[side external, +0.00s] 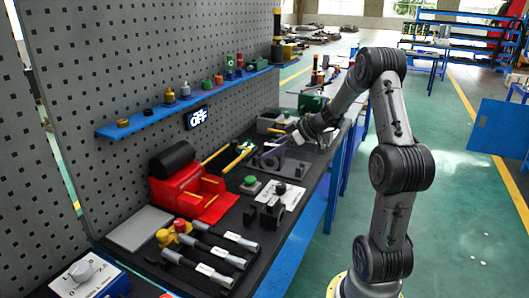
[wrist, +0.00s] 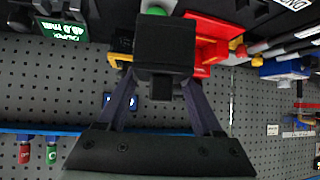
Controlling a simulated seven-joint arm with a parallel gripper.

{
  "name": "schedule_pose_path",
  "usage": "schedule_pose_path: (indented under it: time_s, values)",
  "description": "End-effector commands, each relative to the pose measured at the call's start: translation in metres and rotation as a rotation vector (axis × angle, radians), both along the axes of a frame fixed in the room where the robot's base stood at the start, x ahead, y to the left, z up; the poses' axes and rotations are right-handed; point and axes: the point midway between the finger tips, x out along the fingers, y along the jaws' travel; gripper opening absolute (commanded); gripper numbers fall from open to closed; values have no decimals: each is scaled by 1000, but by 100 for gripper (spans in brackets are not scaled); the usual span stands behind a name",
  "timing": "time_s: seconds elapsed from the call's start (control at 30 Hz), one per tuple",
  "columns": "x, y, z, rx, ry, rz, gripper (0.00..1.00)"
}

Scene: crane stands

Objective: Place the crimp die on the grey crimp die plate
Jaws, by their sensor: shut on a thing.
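My gripper (side external: 284,140) is over the far part of the dark bench in the side external view, its purple-grey fingers pointing left. In the wrist view my gripper (wrist: 160,85) has its two fingers against either side of a black block, which I take to be the crimp die (wrist: 165,45). The block has a wide part and a narrower stub facing the camera. In the side external view it is too small to make out. A flat grey plate (side external: 139,229), possibly the crimp die plate, lies bare on the bench at the near left, well apart from my gripper.
A red machine (side external: 190,187) with a black cylinder stands mid-bench. A blue shelf (side external: 170,107) runs along the pegboard at left. The aisle at right is open floor.

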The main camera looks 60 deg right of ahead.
Motion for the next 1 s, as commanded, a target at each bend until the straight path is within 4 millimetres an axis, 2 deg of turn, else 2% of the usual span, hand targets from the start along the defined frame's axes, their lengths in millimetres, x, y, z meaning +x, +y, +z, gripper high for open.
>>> schedule_pose_path:
  time_s: [0.1, 0.27, 0.37, 0.47, 0.8, 1.0]
  values:
    - [-12, 9, 9, -4, -4, -1, 0]
    - [-22, 18, 15, -5, -4, 1, 0]
    - [-19, 28, 17, -3, -4, 22, 0]
    - [-7, 49, 21, -3, -5, 76, 0]
    - [50, 178, 23, -3, -5, 303, 0]
    - [70, 250, 16, -2, -5, 353, 0]
